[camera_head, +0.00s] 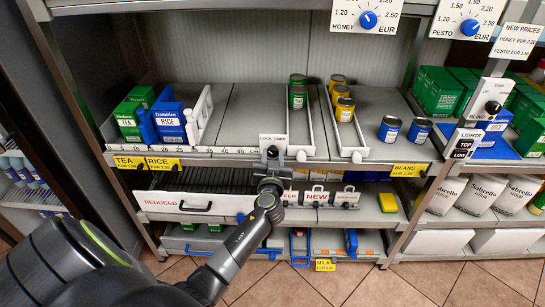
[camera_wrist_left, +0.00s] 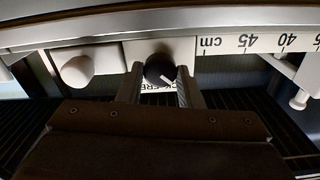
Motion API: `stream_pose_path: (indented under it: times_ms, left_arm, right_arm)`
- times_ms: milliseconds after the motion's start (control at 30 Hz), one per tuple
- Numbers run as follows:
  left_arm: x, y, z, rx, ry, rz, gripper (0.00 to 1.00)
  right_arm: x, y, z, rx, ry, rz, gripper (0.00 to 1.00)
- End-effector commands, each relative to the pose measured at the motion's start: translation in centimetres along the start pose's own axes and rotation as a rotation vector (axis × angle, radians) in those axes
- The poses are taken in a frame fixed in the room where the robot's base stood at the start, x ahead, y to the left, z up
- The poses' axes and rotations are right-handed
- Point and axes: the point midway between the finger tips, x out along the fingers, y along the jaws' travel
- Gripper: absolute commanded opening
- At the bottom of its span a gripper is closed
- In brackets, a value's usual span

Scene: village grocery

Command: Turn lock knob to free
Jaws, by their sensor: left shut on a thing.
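The lock knob (camera_wrist_left: 156,66) is black and round with a white pointer mark, in the wrist view. The mark slants toward the lower right of that picture. My left gripper (camera_wrist_left: 159,82) has its two fingers on either side of the knob and is shut on it. A white label with partly covered lettering shows just below the knob there. In the head view my left gripper (camera_head: 271,160) is at the shelf's front edge, under the white LOCK FREE label (camera_head: 272,139). The knob is hidden by the gripper there. My right gripper is in neither view.
A white knob (camera_wrist_left: 77,70) sits beside the black one. A centimetre scale (camera_wrist_left: 255,43) runs along the shelf edge. Below is a REDUCED drawer front (camera_head: 178,203). Above stand cans (camera_head: 345,108), TEA boxes (camera_head: 127,120) and RICE boxes (camera_head: 168,122).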

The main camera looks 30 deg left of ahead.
Motion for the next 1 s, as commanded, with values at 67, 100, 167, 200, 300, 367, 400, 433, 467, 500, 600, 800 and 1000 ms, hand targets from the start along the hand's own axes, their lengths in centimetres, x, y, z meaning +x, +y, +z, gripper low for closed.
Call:
stream_pose_path:
  times_ms: [67, 100, 167, 200, 300, 367, 400, 433, 467, 500, 600, 800, 1000]
  left_arm:
    - [0.0, 0.0, 0.0, 0.001, 0.0, 0.0, 0.09]
    - [0.0, 0.0, 0.0, 0.002, 0.0, 0.0, 0.1]
    - [0.0, 0.0, 0.0, 0.008, 0.0, 0.0, 0.1]
    - [0.0, 0.0, 0.0, 0.014, 0.0, 0.001, 0.1]
    - [0.0, 0.0, 0.0, 0.042, 0.001, 0.001, 0.1]
    - [0.0, 0.0, 0.1, 0.067, 0.001, 0.001, 0.1]
    - [0.0, 0.0, 0.1, 0.088, 0.001, 0.001, 0.1]
    - [0.0, 0.1, 0.1, 0.105, 0.001, 0.001, 0.1]
    - [0.0, 0.1, 0.1, 0.124, 0.001, 0.001, 0.1]
    - [0.0, 0.1, 0.1, 0.152, 0.001, 0.001, 0.1]
    - [0.0, 0.1, 0.1, 0.233, 0.002, 0.001, 0.1]
    - [0.0, 0.1, 0.0, 0.421, 0.002, 0.002, 0.1]
    - [0.0, 0.1, 0.0, 0.611, 0.002, 0.001, 0.1]
  right_arm:
    - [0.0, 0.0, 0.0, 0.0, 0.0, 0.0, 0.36]
    - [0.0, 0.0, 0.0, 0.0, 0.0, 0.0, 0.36]
    - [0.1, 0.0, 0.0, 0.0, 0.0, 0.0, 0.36]
    - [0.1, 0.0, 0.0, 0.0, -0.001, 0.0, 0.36]
    - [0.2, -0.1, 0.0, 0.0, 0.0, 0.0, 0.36]
    - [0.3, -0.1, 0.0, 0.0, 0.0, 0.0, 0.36]
    - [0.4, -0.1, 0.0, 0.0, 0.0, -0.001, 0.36]
    - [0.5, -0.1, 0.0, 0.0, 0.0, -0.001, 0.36]
    - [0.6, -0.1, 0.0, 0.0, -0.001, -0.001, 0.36]
    - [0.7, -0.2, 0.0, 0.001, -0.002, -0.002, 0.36]
    - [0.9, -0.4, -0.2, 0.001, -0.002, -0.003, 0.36]
    - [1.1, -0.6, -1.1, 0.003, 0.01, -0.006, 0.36]
    - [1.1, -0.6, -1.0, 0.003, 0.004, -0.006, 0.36]
